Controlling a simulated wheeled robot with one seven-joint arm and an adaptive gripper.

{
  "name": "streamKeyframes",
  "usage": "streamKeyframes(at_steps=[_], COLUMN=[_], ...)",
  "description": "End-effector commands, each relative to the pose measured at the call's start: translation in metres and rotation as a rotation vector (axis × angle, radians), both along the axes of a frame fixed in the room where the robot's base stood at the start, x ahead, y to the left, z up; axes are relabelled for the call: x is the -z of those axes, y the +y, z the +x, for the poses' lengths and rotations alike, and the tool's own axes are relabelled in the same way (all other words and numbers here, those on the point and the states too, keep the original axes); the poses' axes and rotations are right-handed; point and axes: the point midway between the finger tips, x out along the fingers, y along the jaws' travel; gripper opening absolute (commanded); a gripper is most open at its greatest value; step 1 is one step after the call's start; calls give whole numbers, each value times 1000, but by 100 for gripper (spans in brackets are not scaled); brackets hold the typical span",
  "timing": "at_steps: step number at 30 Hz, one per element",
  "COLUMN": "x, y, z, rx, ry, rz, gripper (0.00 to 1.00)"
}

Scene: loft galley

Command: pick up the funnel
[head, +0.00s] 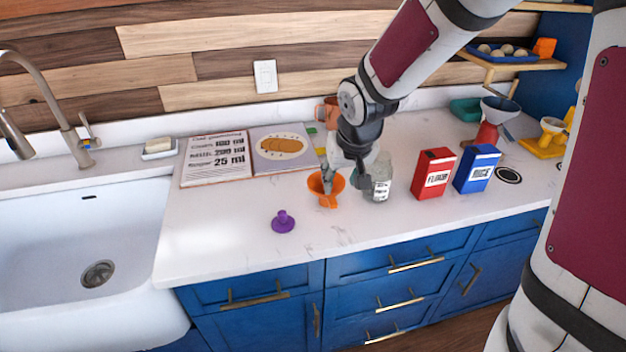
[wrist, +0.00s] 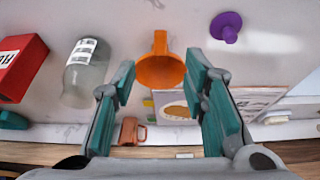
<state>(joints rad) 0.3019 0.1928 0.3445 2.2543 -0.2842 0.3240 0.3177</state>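The orange funnel (head: 328,199) is on the white counter, left of the glass bottle, its wide mouth and narrow spout both showing. In the wrist view the funnel (wrist: 160,70) lies between and just beyond my fingertips, spout toward the top of the picture. My gripper (head: 340,178) points down over the funnel, and its arm partly covers the view there. In the wrist view my gripper (wrist: 162,82) is open, with a finger on each side of the funnel and a gap on both sides. I cannot tell its exact height above the counter.
A glass bottle (head: 378,180) stands close right of the funnel, then a red flour box (head: 433,173) and a blue box (head: 477,168). A purple knobbed object (head: 283,222) lies front left. An open book (head: 215,158) and orange mug (head: 328,112) are behind. The sink is left.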

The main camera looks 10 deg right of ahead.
Motion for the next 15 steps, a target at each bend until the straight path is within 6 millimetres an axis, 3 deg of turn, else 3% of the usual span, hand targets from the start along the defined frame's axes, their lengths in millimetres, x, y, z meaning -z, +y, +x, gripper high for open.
streamKeyframes(at_steps=[6,15], x=[43,70], y=[0,-1], z=[17,28], rx=[-3,0], ry=[5,2], rz=[0,0], gripper=[40,40])
